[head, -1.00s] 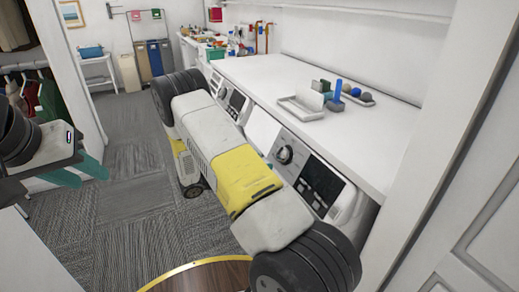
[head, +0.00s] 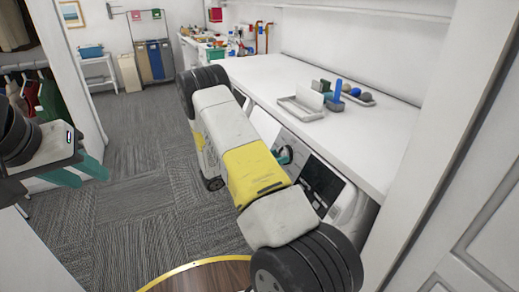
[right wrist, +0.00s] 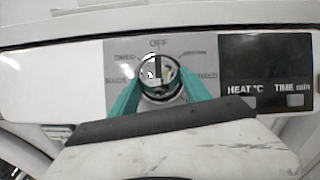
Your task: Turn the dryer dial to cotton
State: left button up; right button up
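The dryer dial (right wrist: 157,68) is a round, shiny knob on the grey part of the control panel. Labels circle it: OFF above, TIMED at upper left, others too blurred to read. Its ridge looks roughly upright, but I cannot tell its exact setting. My right gripper (right wrist: 159,80) has one teal finger on each side of the dial, spread about as wide as the knob; I cannot tell whether they touch it. In the head view my right gripper (head: 285,155) is at the dryer front, mostly hidden by my arm. My left gripper (head: 80,172) is open and empty, at far left.
A dark display (right wrist: 265,68) with HEAT and TIME labels sits right of the dial. A white counter (head: 300,75) above the machines carries a tray (head: 300,110) and small blocks. A white door (head: 460,200) stands close at right. The grey carpet (head: 130,210) is open at left.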

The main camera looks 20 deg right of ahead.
jog(key=c, duration=0.6)
jog(key=shift+c, duration=0.2)
jog(key=shift+m, duration=0.4)
jog(key=m+g, duration=0.1)
jog(key=m, duration=0.1)
jog(key=m+g, duration=0.1)
jog(key=m, duration=0.1)
jog(key=m+g, duration=0.1)
jog(key=m, duration=0.1)
jog(key=shift+w, duration=0.35)
jog(key=shift+w+r+m+g+y, duration=0.1)
jog(key=shift+m+g+y, duration=0.4)
jog(key=shift+m, duration=0.65)
jog(key=shift+w+r+m+g+y, duration=0.1)
jog(key=shift+m+g+y, duration=0.1)
jog(key=shift+m+g, duration=0.75)
jog(key=shift+m, duration=0.3)
jog(key=o, duration=1.4)
